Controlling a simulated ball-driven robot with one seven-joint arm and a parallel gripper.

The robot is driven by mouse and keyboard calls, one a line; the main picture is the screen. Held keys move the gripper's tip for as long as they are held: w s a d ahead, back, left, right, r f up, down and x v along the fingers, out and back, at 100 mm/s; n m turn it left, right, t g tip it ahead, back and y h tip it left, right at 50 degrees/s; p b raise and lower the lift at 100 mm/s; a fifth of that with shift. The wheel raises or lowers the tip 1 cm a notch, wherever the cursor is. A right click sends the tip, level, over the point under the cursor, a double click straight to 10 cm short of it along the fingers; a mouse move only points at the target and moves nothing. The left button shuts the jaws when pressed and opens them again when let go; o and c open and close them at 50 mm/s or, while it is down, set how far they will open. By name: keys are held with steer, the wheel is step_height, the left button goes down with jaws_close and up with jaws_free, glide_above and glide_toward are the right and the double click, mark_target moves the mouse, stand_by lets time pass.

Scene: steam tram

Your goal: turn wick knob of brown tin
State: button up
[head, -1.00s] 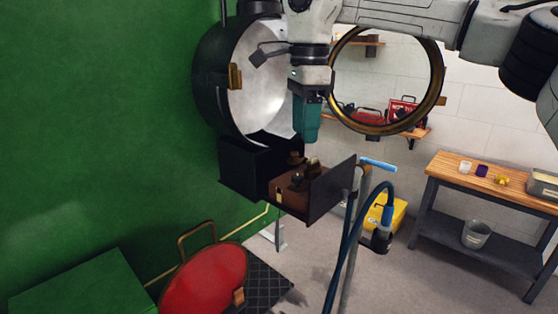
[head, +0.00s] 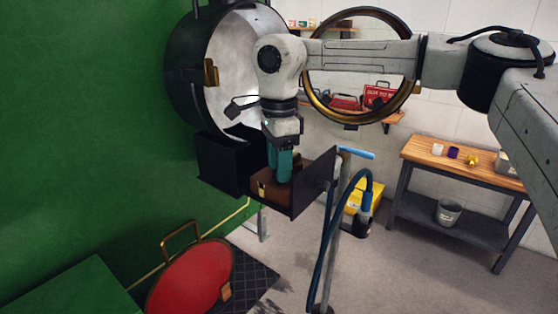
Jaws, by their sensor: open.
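The brown tin (head: 263,188) sits in the pulled-out part of a black box under the round lamp housing. Its top is partly covered by my gripper (head: 279,179), which points straight down with teal fingers right at the tin's top. The wick knob is hidden behind the fingers, so I cannot tell whether they touch it. My gripper is open.
The round lamp housing (head: 195,75) stands open, its brass-rimmed glass door (head: 312,98) swung right. The black drawer front (head: 315,182) is right of the tin. A post with a blue hose (head: 325,235) stands nearby. A workbench (head: 470,165) is at right.

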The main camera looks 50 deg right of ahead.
steer(key=shift+f, duration=0.2)
jaws_close()
stand_by(0.4)
